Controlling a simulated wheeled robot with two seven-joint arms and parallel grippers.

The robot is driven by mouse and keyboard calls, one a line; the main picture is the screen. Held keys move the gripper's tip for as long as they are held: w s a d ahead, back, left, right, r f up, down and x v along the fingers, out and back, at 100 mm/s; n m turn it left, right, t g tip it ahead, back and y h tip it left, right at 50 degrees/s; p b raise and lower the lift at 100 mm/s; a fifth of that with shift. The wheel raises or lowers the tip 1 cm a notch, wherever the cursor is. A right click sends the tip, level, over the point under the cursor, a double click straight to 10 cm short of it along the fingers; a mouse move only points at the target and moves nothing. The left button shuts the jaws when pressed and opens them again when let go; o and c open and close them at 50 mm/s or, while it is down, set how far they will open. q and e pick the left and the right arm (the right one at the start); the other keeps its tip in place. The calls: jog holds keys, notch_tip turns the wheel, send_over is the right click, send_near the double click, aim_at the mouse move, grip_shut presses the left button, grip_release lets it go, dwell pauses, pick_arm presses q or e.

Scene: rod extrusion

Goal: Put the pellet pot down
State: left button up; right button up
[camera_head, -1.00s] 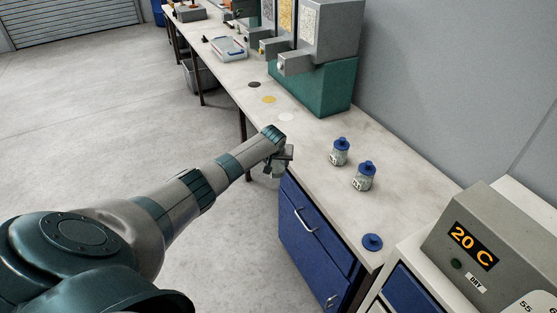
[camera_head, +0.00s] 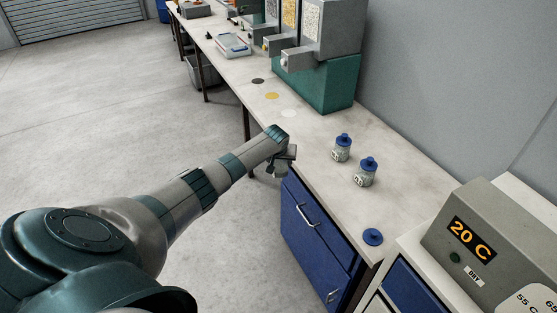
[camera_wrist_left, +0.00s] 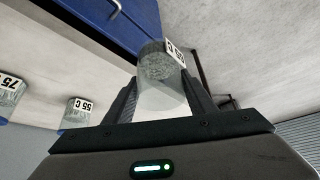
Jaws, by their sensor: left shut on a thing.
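My left gripper (camera_head: 284,165) is at the front edge of the bench (camera_head: 325,190), above the blue drawers. In the left wrist view its fingers (camera_wrist_left: 168,98) are shut on a clear pellet pot (camera_wrist_left: 162,95) with grey pellets and a white label, hard to read at this angle. No lid shows on this pot. In the head view the gripper mostly hides it. I cannot tell whether the pot touches the bench. My right gripper is not in view.
Two blue-lidded pots (camera_head: 342,148) (camera_head: 366,172) stand right of the gripper. A loose blue lid (camera_head: 373,237) lies nearer. Dark (camera_head: 258,81), yellow (camera_head: 272,96) and white (camera_head: 289,113) discs lie before the green-based dispensers (camera_head: 330,85). A 20 C dryer (camera_head: 470,235) stands at right.

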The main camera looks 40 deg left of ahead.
pick_arm(q)
jog(key=s+d+r+m+h+b, duration=0.15)
jog(key=s+d+b, duration=0.35)
jog(key=d, duration=0.9)
jog(key=s+d+r+m+h+b, duration=0.1)
jog(key=s+d+m+b, duration=0.25)
jog(key=s+d, duration=0.65)
jog(key=s+d+r+m+b, duration=0.1)
jog(key=s+d+r+b, duration=0.1)
jog(key=s+d, duration=0.6)
jog(key=shift+s+d+t+b, duration=0.2)
jog(key=shift+d+t+b, duration=0.2)
jog(key=shift+d+b, duration=0.25)
jog(key=shift+w+r+h, duration=0.1)
jog(key=shift+r+h, duration=0.05)
jog(key=shift+h, duration=0.1)
